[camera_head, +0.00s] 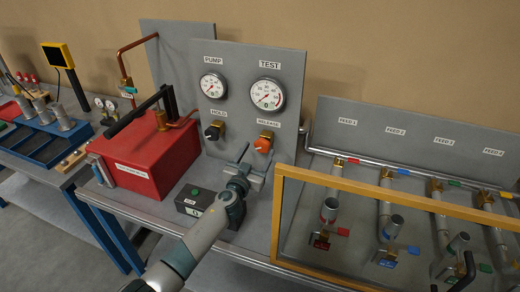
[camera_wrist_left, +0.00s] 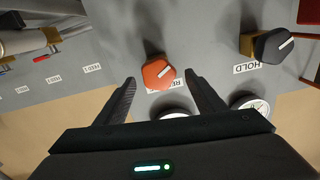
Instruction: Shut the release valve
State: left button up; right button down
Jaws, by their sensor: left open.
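The release valve is an orange knob (camera_head: 262,145) below the RELEASE label on the grey gauge panel (camera_head: 240,125). My left gripper (camera_head: 254,166) is open and empty in front of the panel, just below and in front of the knob. In the wrist view the knob appears between the two fingertips (camera_wrist_left: 159,80); I cannot tell whether they touch it. My right gripper is not in view.
The dark HOLD knob (camera_head: 214,131) is left of the release knob; it also shows in the wrist view (camera_wrist_left: 272,44). PUMP (camera_head: 213,85) and TEST (camera_head: 267,94) gauges sit above. A red box (camera_head: 150,160) stands left. A yellow-framed clear screen (camera_head: 277,215) fronts the feed pipes at right.

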pick_arm(q)
jog(key=shift+w+d+r+p, duration=0.2)
jog(key=shift+w+p, duration=0.1)
jog(key=shift+w, duration=0.25)
jog(key=shift+w+d+f, duration=0.2)
jog(key=shift+w+d, duration=0.05)
jog(key=shift+w, duration=0.15)
jog(key=c, duration=1.1)
